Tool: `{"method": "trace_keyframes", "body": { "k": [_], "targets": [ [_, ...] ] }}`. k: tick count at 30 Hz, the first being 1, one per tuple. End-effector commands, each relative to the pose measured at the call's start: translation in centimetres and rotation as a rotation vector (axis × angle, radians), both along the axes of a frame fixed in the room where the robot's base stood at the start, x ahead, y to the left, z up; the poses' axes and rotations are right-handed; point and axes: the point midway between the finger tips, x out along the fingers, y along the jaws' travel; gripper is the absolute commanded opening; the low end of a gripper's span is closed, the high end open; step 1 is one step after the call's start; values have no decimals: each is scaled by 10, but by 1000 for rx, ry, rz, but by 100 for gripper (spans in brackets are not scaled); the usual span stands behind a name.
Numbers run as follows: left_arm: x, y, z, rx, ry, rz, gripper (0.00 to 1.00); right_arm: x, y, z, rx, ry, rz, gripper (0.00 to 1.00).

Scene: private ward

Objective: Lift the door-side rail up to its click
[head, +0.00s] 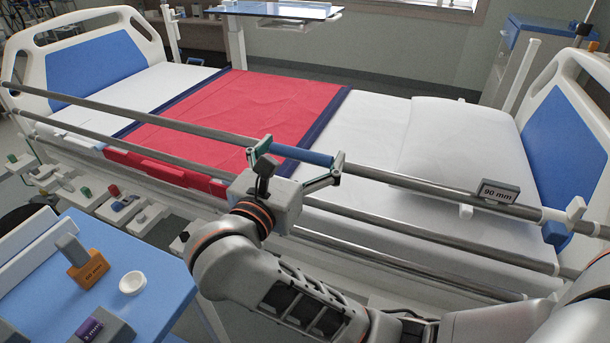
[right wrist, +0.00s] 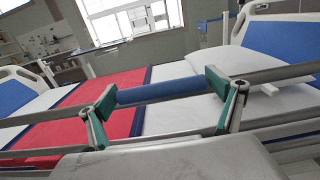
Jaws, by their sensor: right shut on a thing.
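The door-side rail (head: 400,178) is a grey metal bar along the near side of the bed, above lower parallel bars. A blue sleeve (head: 303,154) marks its middle; the sleeve also shows in the right wrist view (right wrist: 160,89). My right gripper (head: 297,157) is shut on the rail at this sleeve, with its green-padded fingers at the sleeve's two ends. The rail's top bar stands above the mattress edge in the head view. A white end fitting (head: 575,209) is at its right end; whether it is latched cannot be told. My left gripper is not in view.
A "90 mm" block (head: 497,190) sits at the rail near the pillow (head: 450,140). A red sheet (head: 235,110) covers the bed's middle.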

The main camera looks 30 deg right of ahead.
Motion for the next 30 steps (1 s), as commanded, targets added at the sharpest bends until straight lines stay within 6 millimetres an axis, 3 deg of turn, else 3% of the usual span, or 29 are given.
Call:
{"method": "trace_keyframes", "body": {
  "k": [1,4,19,20,30],
  "targets": [
    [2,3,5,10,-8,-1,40,-2,1,22,-3,-24,0,54],
    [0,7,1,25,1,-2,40,-1,1,29,-4,-19,1,54],
    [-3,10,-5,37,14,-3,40,0,1,30,-9,-6,1,54],
    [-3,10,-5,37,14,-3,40,0,1,30,-10,-5,1,97],
    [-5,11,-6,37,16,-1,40,0,1,29,-4,-2,2,100]
  ]
}}
